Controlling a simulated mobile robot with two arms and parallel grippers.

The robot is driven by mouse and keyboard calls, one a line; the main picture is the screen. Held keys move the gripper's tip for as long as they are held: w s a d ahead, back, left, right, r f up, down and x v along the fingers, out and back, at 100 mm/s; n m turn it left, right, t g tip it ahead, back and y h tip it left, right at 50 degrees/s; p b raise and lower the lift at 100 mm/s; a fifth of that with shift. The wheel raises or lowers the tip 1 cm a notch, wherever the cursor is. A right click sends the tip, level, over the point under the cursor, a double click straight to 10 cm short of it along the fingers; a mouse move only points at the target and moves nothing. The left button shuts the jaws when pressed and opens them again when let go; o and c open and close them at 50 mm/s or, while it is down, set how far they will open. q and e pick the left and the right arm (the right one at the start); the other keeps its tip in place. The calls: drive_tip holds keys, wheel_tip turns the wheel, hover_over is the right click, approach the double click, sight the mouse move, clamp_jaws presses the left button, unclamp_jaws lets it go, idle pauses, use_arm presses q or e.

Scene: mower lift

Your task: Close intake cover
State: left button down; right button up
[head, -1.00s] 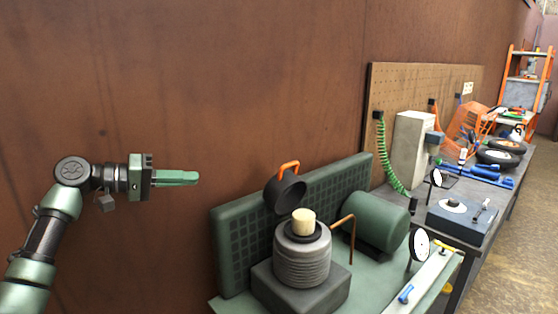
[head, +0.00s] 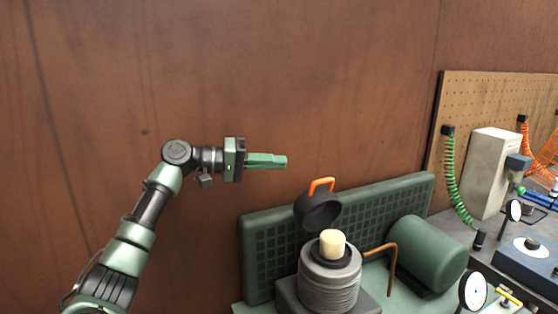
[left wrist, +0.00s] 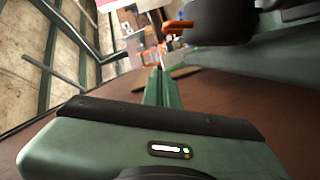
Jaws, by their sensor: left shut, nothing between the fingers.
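The intake cover (head: 318,212) is a dark round cap with an orange handle (head: 321,185). It stands tilted open above the grey ribbed intake body (head: 330,280), where a cream cylindrical filter (head: 332,243) is exposed. My left gripper (head: 285,161) is shut and empty, up and to the left of the cover, its fingers pointing right and apart from the handle. In the left wrist view the shut fingers (left wrist: 157,75) show, with the dark cover (left wrist: 222,22) and its orange handle (left wrist: 176,27) beyond. My right gripper is not in view.
A green cylinder (head: 428,253), a copper-coloured pipe (head: 391,262) and a round dial (head: 473,291) are to the right. The space in front of the wall above the panel is clear.

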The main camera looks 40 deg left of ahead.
sight(308, 189)
use_arm(q)
drive_tip(key=w+d+p, duration=0.1)
drive_tip(key=d, duration=0.1)
drive_tip(key=w+d+f+p, duration=0.1)
drive_tip(key=d, duration=0.1)
drive_tip(key=w+d+f+p, duration=0.1)
drive_tip(key=w+d+p, duration=0.1)
drive_tip(key=d, duration=0.1)
drive_tip(key=shift+s+d+f, duration=0.15)
drive_tip(key=shift+s+d, duration=0.1)
drive_tip(key=shift+s, duration=0.2)
drive_tip(key=shift+d+f, duration=0.15)
drive_tip(key=shift+d, duration=0.05)
drive_tip(key=shift+w, duration=0.1)
